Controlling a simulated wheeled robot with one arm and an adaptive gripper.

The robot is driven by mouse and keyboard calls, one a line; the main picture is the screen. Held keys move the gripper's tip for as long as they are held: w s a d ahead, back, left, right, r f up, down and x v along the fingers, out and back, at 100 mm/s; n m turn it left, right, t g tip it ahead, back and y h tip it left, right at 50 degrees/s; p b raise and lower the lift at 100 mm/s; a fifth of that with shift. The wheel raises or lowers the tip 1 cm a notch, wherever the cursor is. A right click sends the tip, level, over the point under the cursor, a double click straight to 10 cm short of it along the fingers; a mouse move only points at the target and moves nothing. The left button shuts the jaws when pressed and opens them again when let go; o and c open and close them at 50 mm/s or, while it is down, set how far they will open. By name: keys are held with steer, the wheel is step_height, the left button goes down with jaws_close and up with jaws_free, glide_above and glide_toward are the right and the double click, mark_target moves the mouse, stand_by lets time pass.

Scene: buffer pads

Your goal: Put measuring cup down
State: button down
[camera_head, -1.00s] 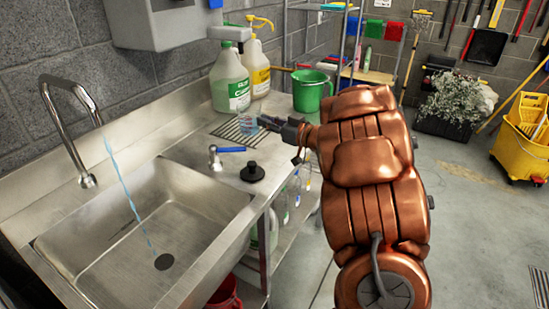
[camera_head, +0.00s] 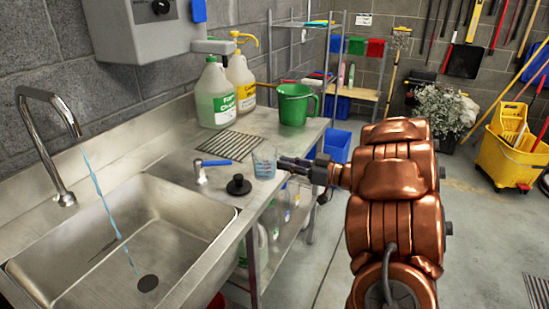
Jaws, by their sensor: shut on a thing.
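The measuring cup (camera_head: 264,163) is a small clear cup with a bluish tint and markings. It is upright at the front edge of the steel counter, right of the black stopper. My gripper (camera_head: 282,164) reaches in from the right and is shut on the cup's right side. I cannot tell whether the cup's base touches the counter. My copper-coloured arm covers the right middle of the view.
A black stopper (camera_head: 238,185) and a blue-handled tap (camera_head: 201,172) are close to the cup's left. A drain grate (camera_head: 231,145), two jugs (camera_head: 218,95) and a green bucket (camera_head: 294,104) are behind. Water runs into the sink (camera_head: 125,235).

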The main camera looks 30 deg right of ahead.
steer(key=shift+w+d+f+p, duration=0.35)
steer(key=shift+w+d+f, duration=0.55)
steer(key=shift+w, duration=1.1)
steer(key=shift+w+d+f+p, duration=0.35)
steer(key=shift+w+d+f, duration=0.5)
steer(key=shift+w, duration=1.2)
steer(key=shift+w+d+f+p, duration=0.5)
steer(key=shift+w+d, duration=0.6)
steer(key=shift+w, duration=0.9)
steer(key=shift+f, duration=0.15)
steer(key=c, duration=1.2)
jaws_free()
steer(key=b+v, duration=0.1)
steer(key=v, duration=1.1)
steer(key=shift+b, duration=0.4)
steer(key=shift+w, duration=0.1)
